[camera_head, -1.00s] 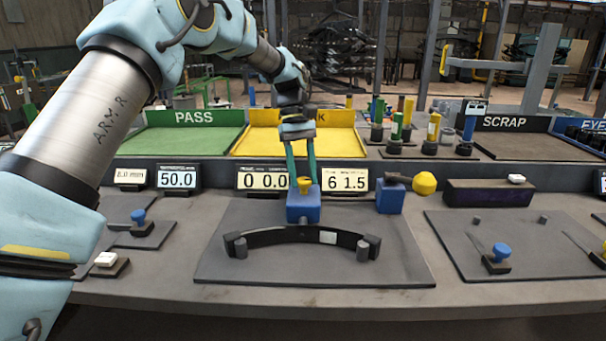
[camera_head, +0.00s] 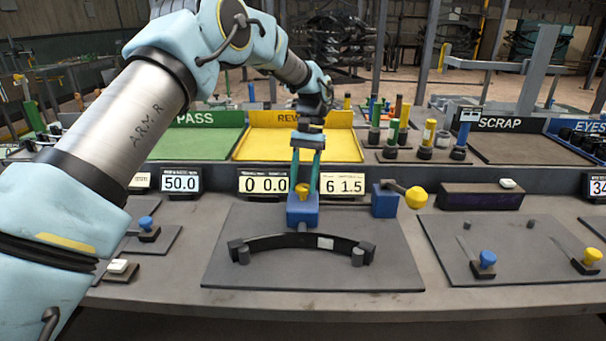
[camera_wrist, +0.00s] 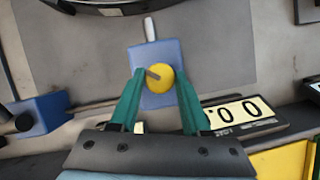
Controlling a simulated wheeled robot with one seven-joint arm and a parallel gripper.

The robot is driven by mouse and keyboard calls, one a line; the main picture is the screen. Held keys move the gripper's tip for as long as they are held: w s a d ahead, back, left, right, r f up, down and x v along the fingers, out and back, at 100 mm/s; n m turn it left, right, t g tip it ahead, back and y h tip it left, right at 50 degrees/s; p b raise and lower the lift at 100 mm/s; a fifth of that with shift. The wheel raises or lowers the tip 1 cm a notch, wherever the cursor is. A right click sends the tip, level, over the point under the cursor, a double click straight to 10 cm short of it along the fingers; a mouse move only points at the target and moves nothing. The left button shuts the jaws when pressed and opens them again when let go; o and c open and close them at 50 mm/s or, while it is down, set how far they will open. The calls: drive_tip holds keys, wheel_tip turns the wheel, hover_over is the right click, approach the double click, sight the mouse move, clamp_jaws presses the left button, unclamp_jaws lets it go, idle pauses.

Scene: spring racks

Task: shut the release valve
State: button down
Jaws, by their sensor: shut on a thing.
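A blue block (camera_head: 302,213) with a yellow knob (camera_head: 302,190) on top stands at the back of the grey plate, in the middle of the head view. My gripper (camera_head: 303,184) reaches down from above, its green fingers shut on the yellow knob. In the wrist view the round yellow knob (camera_wrist: 160,78) sits between the fingertips, with a short brownish bar across it. The blue block (camera_wrist: 155,55) lies beneath it, and a pale rod (camera_wrist: 150,29) sticks out of its far side. The fingers partly hide the knob's sides.
A second blue block (camera_head: 384,203) with a yellow ball lever (camera_head: 416,197) stands close on the right. A dark curved strip (camera_head: 300,241) lies on the grey plate (camera_head: 310,275) in front. Displays (camera_head: 265,184) read 0 0.0 and 6 1.5. Coloured bins stand behind.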

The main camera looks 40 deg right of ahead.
drive_tip(key=m+t, duration=0.1)
drive_tip(key=m, duration=0.1)
drive_tip(key=m+t+p, duration=0.1)
drive_tip(key=m, duration=0.2)
drive_tip(key=shift+s+d+r+m+y, duration=0.1)
drive_tip(key=shift+s+m+y, duration=0.05)
drive_tip(key=shift+m+y, duration=0.15)
drive_tip(key=shift+s+m+t, duration=0.1)
drive_tip(key=shift+m+t, duration=0.8)
drive_tip(key=shift+m, duration=1.4)
drive_tip(key=shift+c, duration=1.8)
unclamp_jaws()
drive_tip(key=b+v, duration=0.2)
drive_tip(key=v, duration=0.8)
drive_tip(key=shift+r, duration=0.35)
drive_tip(key=shift+s+d, duration=0.1)
drive_tip(key=shift+s, duration=0.05)
